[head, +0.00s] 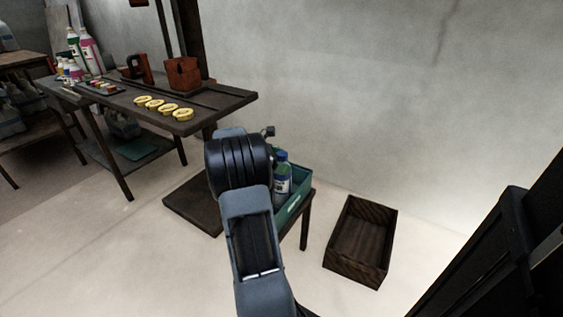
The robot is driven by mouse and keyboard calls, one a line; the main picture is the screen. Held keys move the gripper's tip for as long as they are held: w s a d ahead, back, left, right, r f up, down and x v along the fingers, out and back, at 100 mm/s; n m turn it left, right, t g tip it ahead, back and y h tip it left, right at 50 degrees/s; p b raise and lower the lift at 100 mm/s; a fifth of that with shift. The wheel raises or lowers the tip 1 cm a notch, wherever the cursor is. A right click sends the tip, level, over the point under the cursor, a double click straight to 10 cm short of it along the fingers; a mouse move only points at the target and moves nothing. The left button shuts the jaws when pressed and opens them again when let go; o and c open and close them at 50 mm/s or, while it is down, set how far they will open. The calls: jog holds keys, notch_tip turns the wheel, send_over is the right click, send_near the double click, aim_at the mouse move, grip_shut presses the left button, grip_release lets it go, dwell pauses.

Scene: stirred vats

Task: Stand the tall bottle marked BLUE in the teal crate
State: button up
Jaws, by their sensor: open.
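The teal crate (296,212) sits on a small dark table, partly behind my arm. A bottle (284,171) with a dark green-blue body and a pale label with a blue band appears to stand upright in the crate. Its label is too small to read, and its base is hidden by my arm and the crate. A blue-green shape shows just behind its top; I cannot tell whether it is a second bottle. My arm covers the crate's left part. My gripper's fingers are hidden behind my arm, so no grip or contact shows.
An empty dark wooden crate (347,272) lies on the floor at right. A long dark workbench (215,113) at upper left holds yellow rings (161,107), bottles (90,50) and a reddish-brown box (184,74). Pale floor is free at lower left.

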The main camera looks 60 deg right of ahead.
jog(key=w+a+r+m+t+p, duration=0.1)
jog(key=w+a+r, duration=0.15)
jog(key=a, duration=0.35)
jog(key=w+a+r+t+p, duration=0.1)
jog(key=w+a+t+p, duration=0.15)
jog(key=a, duration=0.35)
jog(key=s+a+m+t+y, duration=0.2)
jog(key=a+y, duration=0.1)
jog(key=a, duration=0.7)
jog(key=s+a+f+m+t+y, duration=0.1)
jog(key=a+m+t+y, duration=0.2)
jog(key=a, duration=0.7)
jog(key=s+a+f+m+t+y, duration=0.1)
jog(key=s+a+m+t+y, duration=0.1)
jog(key=a, duration=0.9)
jog(key=shift+s+m+t+y+b, duration=0.4)
jog(key=shift+m+t, duration=0.1)
jog(key=shift+t, duration=0.25)
jog(key=shift+a, duration=0.1)
jog(key=w+p+v, duration=0.2)
jog(key=p+v, duration=0.9)
jog(key=w+r+p+v, duration=0.1)
jog(key=w+p+v, duration=0.2)
jog(key=p+v, duration=0.8)
jog(key=w+r+p+v, duration=0.1)
jog(key=w+p+v, duration=0.2)
jog(key=p+v, duration=0.8)
jog(key=shift+a+r+t, duration=0.15)
jog(key=shift+r+t, duration=0.15)
jog(key=shift+r, duration=0.15)
